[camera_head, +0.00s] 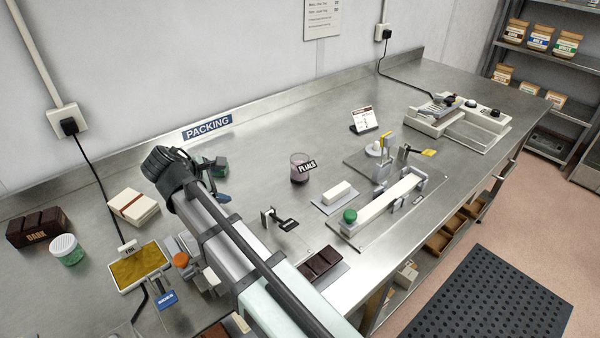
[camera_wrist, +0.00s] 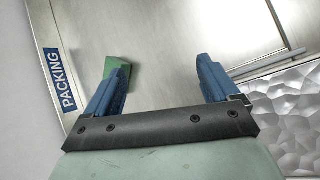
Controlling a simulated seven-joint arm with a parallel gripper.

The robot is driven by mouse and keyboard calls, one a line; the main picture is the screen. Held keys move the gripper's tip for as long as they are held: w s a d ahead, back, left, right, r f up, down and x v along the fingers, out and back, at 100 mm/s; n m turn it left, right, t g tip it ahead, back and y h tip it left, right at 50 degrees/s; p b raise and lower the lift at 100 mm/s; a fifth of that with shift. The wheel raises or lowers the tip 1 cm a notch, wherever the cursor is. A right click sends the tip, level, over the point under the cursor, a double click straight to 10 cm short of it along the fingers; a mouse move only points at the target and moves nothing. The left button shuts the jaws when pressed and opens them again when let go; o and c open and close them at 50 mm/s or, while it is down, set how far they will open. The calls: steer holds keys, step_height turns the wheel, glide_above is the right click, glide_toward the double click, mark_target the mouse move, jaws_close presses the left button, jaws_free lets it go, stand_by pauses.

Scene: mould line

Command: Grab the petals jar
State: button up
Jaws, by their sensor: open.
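The petals jar (camera_head: 299,174) is a small clear jar with pinkish contents. It stands upright on the steel bench in the middle of the head view, with a dark "PETALS" label at its right side. My gripper (camera_head: 217,185) is to the left of the jar and apart from it, partly hidden behind my own arm. In the wrist view my gripper (camera_wrist: 165,78) shows two blue fingers spread wide with nothing between them. The jar does not show in the wrist view.
A green block (camera_wrist: 118,68) lies by the left finger in the wrist view. A "PACKING" sign (camera_head: 207,127) is on the bench behind. A small black-labelled stand (camera_head: 280,219) and a white bar on a tray (camera_head: 338,192) flank the jar. Bench behind the jar is clear.

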mark_target(293, 171)
steer(key=d+n+t+h, duration=0.1)
steer(key=d+n, duration=0.1)
steer(key=d, duration=0.1)
steer(key=d+r+n+t+h, duration=0.1)
steer(key=d+n+h, duration=0.1)
steer(key=d, duration=0.2)
steer(key=d+n+t+h, duration=0.1)
steer(key=d+n, duration=0.1)
steer(key=d, duration=0.2)
steer(key=shift+w+d+r+h, duration=0.2)
steer(key=shift+d+r+h, duration=0.05)
steer(key=shift+h, duration=0.15)
steer(key=x, duration=0.8)
steer(key=shift+w+d, duration=0.15)
steer(key=shift+w, duration=0.1)
steer(key=shift+r+x, duration=0.15)
steer(key=shift+x, duration=1.1)
steer(key=shift+r+x, duration=0.15)
steer(key=shift+x, duration=1.15)
steer(key=c, duration=1.2)
